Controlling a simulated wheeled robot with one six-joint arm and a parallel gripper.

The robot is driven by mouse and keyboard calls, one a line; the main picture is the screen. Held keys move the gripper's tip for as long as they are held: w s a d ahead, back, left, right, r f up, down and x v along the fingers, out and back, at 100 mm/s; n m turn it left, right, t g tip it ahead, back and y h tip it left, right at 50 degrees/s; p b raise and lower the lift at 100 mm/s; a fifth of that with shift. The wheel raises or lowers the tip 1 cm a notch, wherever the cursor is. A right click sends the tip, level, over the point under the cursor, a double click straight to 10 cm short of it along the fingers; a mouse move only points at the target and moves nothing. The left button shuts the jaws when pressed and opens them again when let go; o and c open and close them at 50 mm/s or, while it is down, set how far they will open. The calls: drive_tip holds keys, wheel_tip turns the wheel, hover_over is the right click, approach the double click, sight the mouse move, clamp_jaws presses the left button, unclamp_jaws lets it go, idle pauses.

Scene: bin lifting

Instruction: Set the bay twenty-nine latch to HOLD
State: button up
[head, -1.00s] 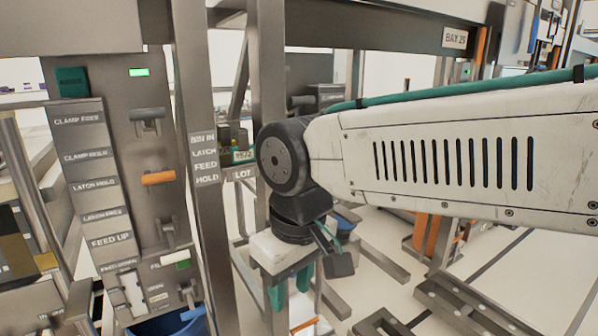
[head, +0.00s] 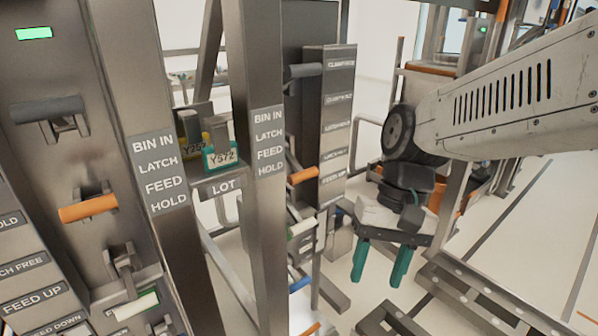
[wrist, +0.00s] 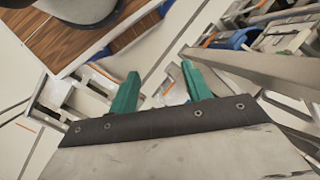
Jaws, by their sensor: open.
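My gripper (head: 380,274) hangs to the right of the second lever panel, its two green fingers apart with nothing between them; they also show in the wrist view (wrist: 160,72). The near left panel carries a grey lever (head: 50,110), an orange lever (head: 88,208) and a white-ended lever (head: 135,306). The second panel (head: 328,120), behind a post, has a grey lever (head: 305,71), an orange lever (head: 303,175), a white one (head: 301,228) and a blue one (head: 299,285). No bay number is readable now, so I cannot tell which latch is bay twenty-nine's.
Two posts carry label plates reading BIN IN, LATCH, FEED, HOLD (head: 158,175) (head: 268,142).

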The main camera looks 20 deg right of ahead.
sight(307, 179)
drive_tip(key=w+a+f+m+t+y, duration=0.1)
drive_tip(key=w+a+f+m+y, duration=0.15)
drive_tip(key=w+m+y, duration=0.45)
drive_tip(key=w+a+f+m+t+y, duration=0.1)
drive_tip(key=w+a+m+y, duration=0.25)
drive_tip(key=w+m, duration=0.45)
drive_tip(key=w+d+m+t, duration=0.3)
drive_tip(key=w+m+t, duration=0.2)
drive_tip(key=m, duration=0.3)
drive_tip(key=w+d+m+t, duration=0.3)
drive_tip(key=w+m+t, duration=0.2)
drive_tip(key=m, duration=0.4)
drive_tip(key=w+d+m+t, duration=0.3)
drive_tip(key=w+m+t, duration=0.2)
drive_tip(key=m, duration=0.4)
drive_tip(key=shift+w+d+h, duration=0.1)
drive_tip(key=shift+d+h, duration=0.15)
drive_tip(key=x, duration=0.7)
drive_tip(key=shift+w, duration=0.2)
drive_tip(key=shift+a+r, duration=0.1)
drive_tip(key=shift+r, duration=0.05)
